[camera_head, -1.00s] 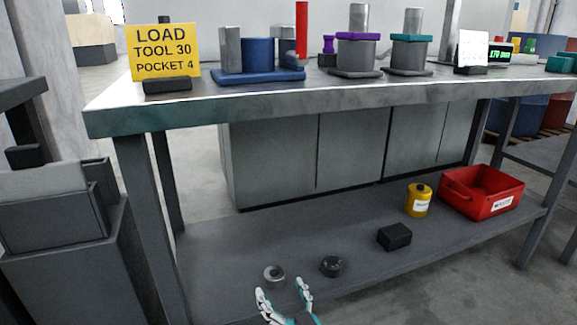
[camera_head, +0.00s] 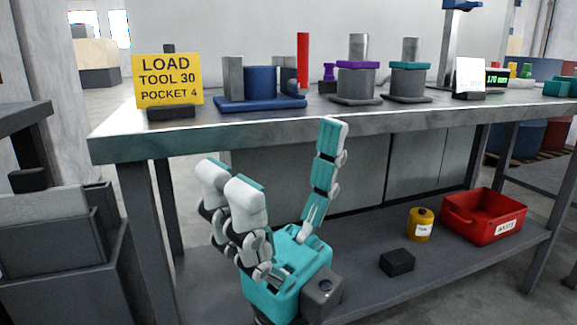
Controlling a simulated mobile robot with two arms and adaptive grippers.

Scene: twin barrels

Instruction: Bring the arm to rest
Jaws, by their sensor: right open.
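My right gripper (camera_head: 282,165), teal and white with dark joints, rises from the bottom middle in front of the workbench (camera_head: 440,119). Its fingers point up and are spread wide, two on the left and one on the right. Nothing is between them. The right-hand fingertip overlaps the bench's front edge in the picture; I cannot tell how near it is. The gripper hides part of the grey cabinets (camera_head: 412,160) and of the lower shelf (camera_head: 365,270). My left gripper is not in view.
On the bench stand a yellow sign (camera_head: 168,80), a blue fixture (camera_head: 260,103), a red rod (camera_head: 303,60) and purple- and teal-ringed holders (camera_head: 357,84). The shelf holds a black block (camera_head: 397,262), a yellow canister (camera_head: 420,225) and a red bin (camera_head: 486,216).

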